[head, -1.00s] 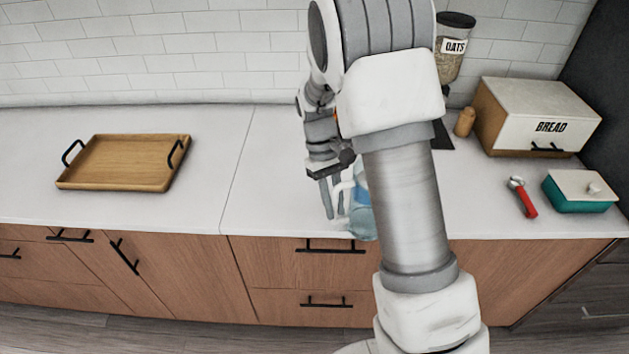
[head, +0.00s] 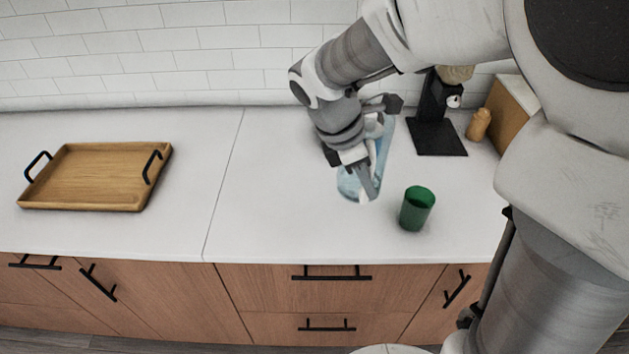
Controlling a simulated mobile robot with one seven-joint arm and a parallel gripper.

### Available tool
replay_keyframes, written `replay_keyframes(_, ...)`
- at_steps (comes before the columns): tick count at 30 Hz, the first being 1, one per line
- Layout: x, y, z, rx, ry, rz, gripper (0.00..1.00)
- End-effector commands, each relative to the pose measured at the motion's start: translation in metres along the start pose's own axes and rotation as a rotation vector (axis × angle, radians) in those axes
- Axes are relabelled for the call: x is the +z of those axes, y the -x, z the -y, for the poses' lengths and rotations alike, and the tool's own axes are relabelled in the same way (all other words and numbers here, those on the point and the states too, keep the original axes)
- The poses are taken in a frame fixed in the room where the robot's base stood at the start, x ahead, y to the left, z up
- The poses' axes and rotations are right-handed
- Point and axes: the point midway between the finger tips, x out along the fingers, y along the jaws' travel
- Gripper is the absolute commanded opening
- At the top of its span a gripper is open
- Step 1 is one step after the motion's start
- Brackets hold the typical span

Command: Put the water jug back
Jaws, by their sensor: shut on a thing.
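The water jug (head: 348,187) is light blue and see-through. It is on or just above the white counter, left of a green cup; I cannot tell whether its base touches the counter. My gripper (head: 366,182) points down at the jug and is shut on it, probably at its handle. The gripper and wrist hide part of the jug's left and middle. Its pale blue upper part shows to the right of the wrist.
The green cup (head: 417,208) stands close to the right of the jug. A black appliance (head: 437,125), a small wooden shaker (head: 478,125) and a wooden box (head: 509,105) stand behind. A wooden tray (head: 95,175) lies left. The counter between tray and jug is clear.

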Motion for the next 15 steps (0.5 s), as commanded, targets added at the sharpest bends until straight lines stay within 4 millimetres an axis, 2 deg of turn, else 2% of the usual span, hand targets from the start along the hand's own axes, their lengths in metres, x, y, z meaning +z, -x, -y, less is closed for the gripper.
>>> replay_keyframes(5, -0.016, -0.001, -0.006, 0.012, 0.033, 0.001, 0.00)
replay_keyframes(15, -0.093, -0.015, -0.035, 0.011, 0.031, 0.000, 0.00)
